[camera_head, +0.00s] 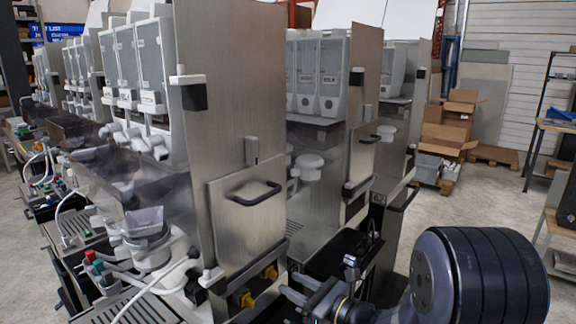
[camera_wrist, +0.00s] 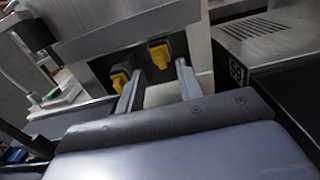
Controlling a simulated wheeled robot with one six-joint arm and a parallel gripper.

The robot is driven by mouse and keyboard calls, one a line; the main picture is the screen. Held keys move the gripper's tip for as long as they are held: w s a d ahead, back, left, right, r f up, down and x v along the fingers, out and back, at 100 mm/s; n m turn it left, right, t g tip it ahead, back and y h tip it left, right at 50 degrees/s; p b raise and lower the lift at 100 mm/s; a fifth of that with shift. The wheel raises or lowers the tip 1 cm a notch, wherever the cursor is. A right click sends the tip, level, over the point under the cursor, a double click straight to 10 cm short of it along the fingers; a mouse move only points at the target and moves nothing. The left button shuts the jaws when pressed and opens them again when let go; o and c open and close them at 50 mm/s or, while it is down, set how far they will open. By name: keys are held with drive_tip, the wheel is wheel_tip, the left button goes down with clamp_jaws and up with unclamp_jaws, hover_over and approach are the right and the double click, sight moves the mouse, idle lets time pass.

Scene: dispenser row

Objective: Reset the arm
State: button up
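My gripper (camera_head: 296,284) is low at the bottom centre of the head view, in front of the nearest steel dispenser cabinet (camera_head: 230,110). In the wrist view its two pale fingers (camera_wrist: 158,90) stand apart with a gap between them and nothing held. Two yellow knobs sit on the cabinet's lower panel just beyond the fingers, one on the left (camera_wrist: 119,80) and one on the right (camera_wrist: 160,55). The fingertips look close to the knobs, but I cannot tell whether they touch.
More dispenser cabinets (camera_head: 335,100) stand in a row behind. Cardboard boxes (camera_head: 452,125) and a grey bin (camera_head: 428,168) lie on pallets at the back. Open concrete floor (camera_head: 455,205) lies to the right.

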sight(277, 275)
drive_tip(key=x, duration=0.5)
drive_tip(key=shift+s+d+p, duration=0.3)
drive_tip(key=shift+s+d, duration=0.05)
drive_tip(key=shift+d, duration=0.1)
